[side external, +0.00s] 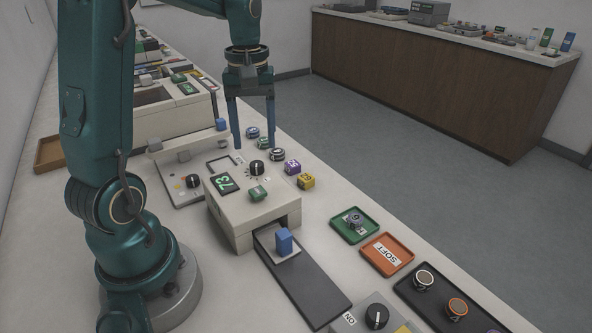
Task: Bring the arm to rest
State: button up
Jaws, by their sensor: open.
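My gripper (254,138) hangs from the teal arm at the top centre. Its two blue fingers point down, are spread apart, and hold nothing. The fingertips are over the bench behind the mounting press (247,208), close to some small round pieces. Whether the fingertips touch the bench cannot be told. The press is a cream box with a dark dial on top and a green display reading about 73. A dark slide (303,279) runs out of its front opening, with a blue block (284,241) standing on a pale plate there.
A green tray (371,231) holds a round piece; an orange tray (372,262) is marked SOFT. A black tray (439,316) holds round pieces. Purple (292,167) and yellow (306,181) pieces sit near the bench edge. A control box (377,318) stands in front.

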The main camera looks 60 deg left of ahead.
jog(key=shift+w+d+r, duration=0.15)
jog(key=shift+d+r, duration=0.1)
jog(key=shift+d, duration=0.05)
jog(key=s+d+r+m+t, duration=0.1)
jog(key=s+d+m+t, duration=0.1)
jog(key=s+d+m, duration=0.2)
jog(key=s+d+r+m+t, duration=0.1)
jog(key=s+d+m+t, duration=0.2)
jog(key=s+d+m, duration=0.2)
jog(key=d+m, duration=0.3)
jog(key=d, duration=0.2)
jog(key=shift+t, duration=0.3)
jog(key=o, duration=0.4)
jog(key=shift+o, duration=0.9)
jog(key=shift+s+f, duration=0.1)
jog(key=shift+s, duration=0.15)
jog(key=w+a+r+n+g, duration=0.1)
jog(key=a+r+n+g, duration=0.2)
jog(key=a+r+n, duration=0.35)
jog(key=w+a+r+n+g, duration=0.2)
jog(key=a+r+n, duration=0.2)
jog(key=a+n, duration=0.5)
notch_tip(320, 180, down, 11)
jog(key=n, duration=0.2)
jog(key=shift+s+d+g, duration=0.3)
jog(key=shift+s+d, duration=0.1)
jog(key=shift+d, duration=0.05)
